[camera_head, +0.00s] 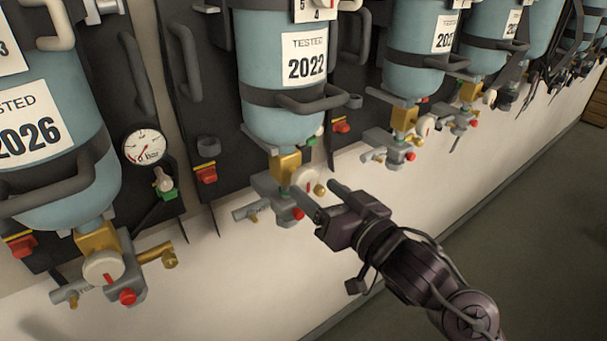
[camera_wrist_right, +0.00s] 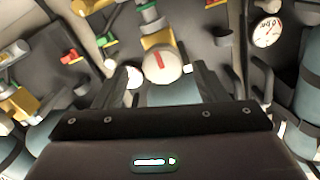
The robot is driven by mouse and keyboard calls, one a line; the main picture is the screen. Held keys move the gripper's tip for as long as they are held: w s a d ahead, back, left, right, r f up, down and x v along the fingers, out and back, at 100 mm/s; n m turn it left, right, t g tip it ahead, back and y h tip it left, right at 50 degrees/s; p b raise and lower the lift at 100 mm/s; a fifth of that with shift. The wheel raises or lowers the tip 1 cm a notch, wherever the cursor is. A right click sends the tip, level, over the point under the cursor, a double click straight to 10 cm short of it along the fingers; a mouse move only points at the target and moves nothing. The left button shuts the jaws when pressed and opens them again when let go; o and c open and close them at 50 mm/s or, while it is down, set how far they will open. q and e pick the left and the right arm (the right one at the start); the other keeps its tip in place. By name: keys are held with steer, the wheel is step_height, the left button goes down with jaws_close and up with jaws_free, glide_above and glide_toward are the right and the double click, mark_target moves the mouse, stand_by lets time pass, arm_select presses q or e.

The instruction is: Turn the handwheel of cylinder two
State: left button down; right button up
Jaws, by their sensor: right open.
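A blue cylinder (camera_head: 285,50) labelled "TESTED 2022" hangs valve-down on a dark wall panel in the head view. I cannot read which one is number two. Below its brass valve neck (camera_head: 286,168) is a round white handwheel (camera_head: 308,182) with a red mark. My right gripper (camera_head: 318,196) is at this handwheel, its two fingers apart and pointing at it. In the right wrist view the handwheel (camera_wrist_right: 160,68) shows between the open fingers, ahead of the palm; I cannot tell whether they touch it. My left gripper is not in view.
A cylinder (camera_head: 50,130) labelled 2026 hangs at left with its own handwheel (camera_head: 104,268) and a pressure gauge (camera_head: 144,146). More cylinders (camera_head: 420,40) line the wall to the right. A grey fitting and red knob (camera_head: 298,214) sit close to my fingers. The floor (camera_head: 540,220) at right is clear.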

mark_target(308, 185)
steer(key=p+x, duration=0.1)
steer(key=x, duration=0.3)
steer(key=shift+a, duration=0.2)
steer(key=shift+w+a, duration=0.1)
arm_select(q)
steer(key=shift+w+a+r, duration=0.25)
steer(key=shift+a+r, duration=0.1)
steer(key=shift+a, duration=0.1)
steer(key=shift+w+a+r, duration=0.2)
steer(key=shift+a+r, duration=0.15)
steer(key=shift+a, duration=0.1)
arm_select(e)
steer(key=c, duration=1)
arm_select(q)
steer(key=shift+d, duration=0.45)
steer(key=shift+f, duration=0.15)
arm_select(e)
steer(key=shift+f+n, duration=0.1)
steer(key=shift+n, duration=0.2)
